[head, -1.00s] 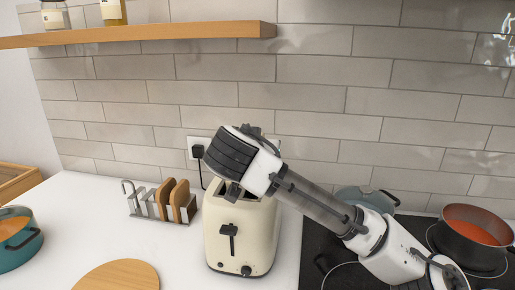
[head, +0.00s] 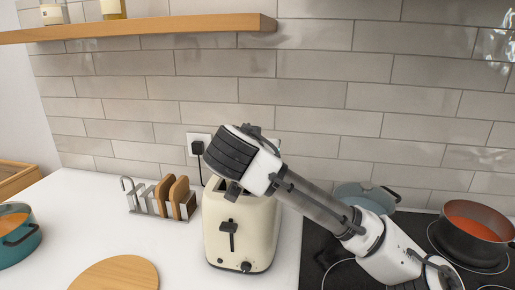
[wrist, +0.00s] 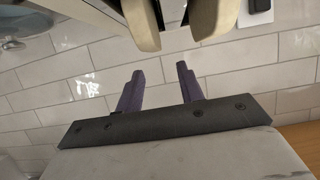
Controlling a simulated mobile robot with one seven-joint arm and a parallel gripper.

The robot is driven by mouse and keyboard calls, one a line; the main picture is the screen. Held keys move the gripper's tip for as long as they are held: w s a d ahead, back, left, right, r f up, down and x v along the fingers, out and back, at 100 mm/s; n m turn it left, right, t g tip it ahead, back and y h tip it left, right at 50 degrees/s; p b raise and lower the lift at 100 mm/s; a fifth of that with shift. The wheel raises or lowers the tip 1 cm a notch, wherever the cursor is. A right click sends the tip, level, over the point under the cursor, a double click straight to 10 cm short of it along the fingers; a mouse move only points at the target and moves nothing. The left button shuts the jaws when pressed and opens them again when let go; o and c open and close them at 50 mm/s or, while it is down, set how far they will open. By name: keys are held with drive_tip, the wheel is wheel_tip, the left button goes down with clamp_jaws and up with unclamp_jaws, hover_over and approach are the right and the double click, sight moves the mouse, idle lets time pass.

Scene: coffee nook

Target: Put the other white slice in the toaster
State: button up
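The cream toaster (head: 241,236) stands upright on the white counter. My gripper (head: 232,192) is over its top, with the wrist and fingers partly covering the slots. In the wrist view, my gripper (wrist: 160,72) has two purple fingers clearly apart with nothing between them. Cream parts of the toaster (wrist: 208,20) show at the top edge there, apart from the fingertips. A metal toast rack (head: 160,212) left of the toaster holds two brown slices (head: 171,194). I see no white slice in either view. What is inside the toaster slots is hidden.
A round wooden board (head: 115,275) lies at the front. A teal pot (head: 17,236) is at the left edge. The black hob (head: 335,268) on the right carries a pot of red sauce (head: 475,228). A wooden shelf (head: 140,33) hangs above. A plug (head: 198,148) sits in the wall.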

drive_tip(key=b+v, duration=0.2)
drive_tip(key=v, duration=1.2)
drive_tip(key=shift+b, duration=0.3)
drive_tip(key=shift+w, duration=0.15)
